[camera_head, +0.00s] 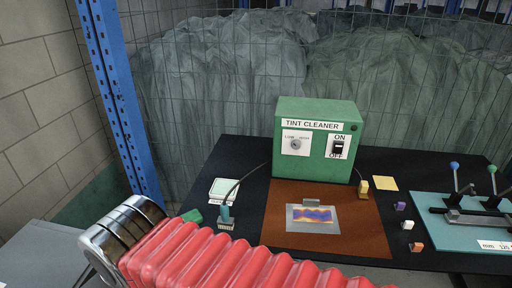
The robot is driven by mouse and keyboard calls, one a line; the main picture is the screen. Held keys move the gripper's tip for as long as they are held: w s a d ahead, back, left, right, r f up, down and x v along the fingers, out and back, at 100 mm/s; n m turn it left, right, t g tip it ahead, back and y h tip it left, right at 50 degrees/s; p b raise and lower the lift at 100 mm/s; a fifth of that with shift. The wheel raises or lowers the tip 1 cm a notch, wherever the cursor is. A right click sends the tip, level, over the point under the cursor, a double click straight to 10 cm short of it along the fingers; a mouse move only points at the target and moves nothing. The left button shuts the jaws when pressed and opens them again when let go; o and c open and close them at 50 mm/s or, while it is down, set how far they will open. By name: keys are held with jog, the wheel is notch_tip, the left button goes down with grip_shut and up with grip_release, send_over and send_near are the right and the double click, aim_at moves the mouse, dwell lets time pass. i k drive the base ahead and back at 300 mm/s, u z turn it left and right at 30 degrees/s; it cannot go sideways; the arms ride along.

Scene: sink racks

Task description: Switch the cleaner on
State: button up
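The tint cleaner (314,168) is a green box labelled "TINT CLEANER", standing at the back middle of the black table. Its power switch (338,148) is a small dark rocker at the right of the front face, between the words ON and OFF. The picture is too small to tell its position. A dial (295,144) on a white plate sits to its left. My red ribbed arm with a silver end crosses the bottom left, in front of the table and well apart from the cleaner. My gripper's fingers do not show.
A brown mat (280,222) before the cleaner holds a plate with a coloured patch (313,218). A corded brush-like tool (225,217) stands left. Small blocks lie right, beside a teal lever board (460,232). A blue post (113,92) and wire mesh stand behind.

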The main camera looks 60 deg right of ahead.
aim_at(338, 147)
jog(key=z, duration=2.75)
